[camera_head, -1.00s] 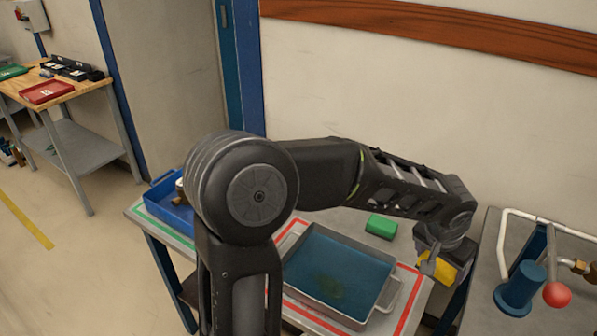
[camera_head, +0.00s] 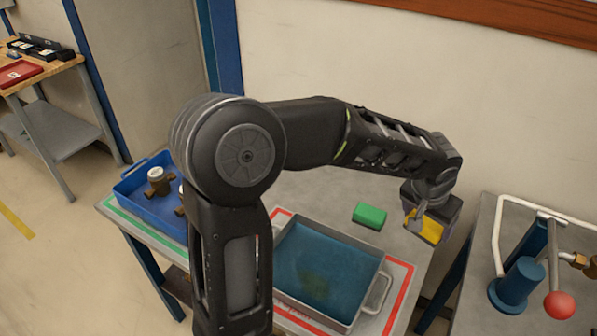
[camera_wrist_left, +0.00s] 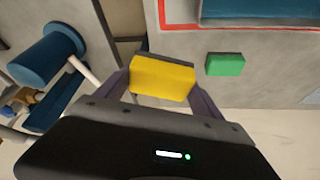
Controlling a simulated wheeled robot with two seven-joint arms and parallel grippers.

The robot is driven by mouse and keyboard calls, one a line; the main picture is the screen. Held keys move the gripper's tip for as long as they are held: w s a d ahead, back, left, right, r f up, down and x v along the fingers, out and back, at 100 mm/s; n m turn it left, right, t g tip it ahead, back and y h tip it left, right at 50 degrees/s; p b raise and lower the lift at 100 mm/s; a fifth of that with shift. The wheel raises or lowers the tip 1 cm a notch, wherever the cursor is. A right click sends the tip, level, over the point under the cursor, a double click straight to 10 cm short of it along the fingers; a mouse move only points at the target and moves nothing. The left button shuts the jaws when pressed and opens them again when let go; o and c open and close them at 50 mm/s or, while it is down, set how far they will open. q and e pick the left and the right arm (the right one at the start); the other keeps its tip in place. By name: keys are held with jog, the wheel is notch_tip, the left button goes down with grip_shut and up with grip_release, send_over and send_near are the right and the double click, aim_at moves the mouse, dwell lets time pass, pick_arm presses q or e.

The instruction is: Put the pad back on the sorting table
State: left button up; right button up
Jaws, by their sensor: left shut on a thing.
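My left gripper (camera_head: 418,217) is shut on a yellow pad (camera_head: 430,230) with a dark layer along one side. In the left wrist view the pad (camera_wrist_left: 162,78) sits between the two fingers. In the head view the pad is over or near the right end of the sorting table (camera_head: 330,205); I cannot tell whether it touches the top. A green block (camera_head: 369,216) lies on the table to the left of the pad, and it also shows in the left wrist view (camera_wrist_left: 225,64). My right gripper is not in view.
A grey tray with blue liquid (camera_head: 381,292) stands inside a red outline on the table. A blue bin (camera_head: 133,187) holding brass meters is at the left. The bench at the right carries a blue cylinder (camera_head: 517,285), white pipe and red knob (camera_head: 559,305).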

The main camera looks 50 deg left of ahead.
pick_arm(q)
jog(key=w+a+f+n+b, duration=0.25)
jog(key=a+b, duration=0.25)
jog(key=a, duration=0.9)
jog(key=y+b, duration=0.1)
jog(key=b, duration=0.2)
send_over(337, 203)
jog(key=s+d, duration=0.1)
jog(key=shift+s+a+f+n, duration=0.1)
jog(key=shift+s+a+n, duration=0.15)
jog(key=shift+n, duration=0.2)
jog(key=shift+f, duration=0.1)
jog(key=shift+f, duration=2.45)
notch_tip(337, 203, down, 5)
jog(key=shift+r+p, duration=0.1)
jog(key=shift+p, duration=0.25)
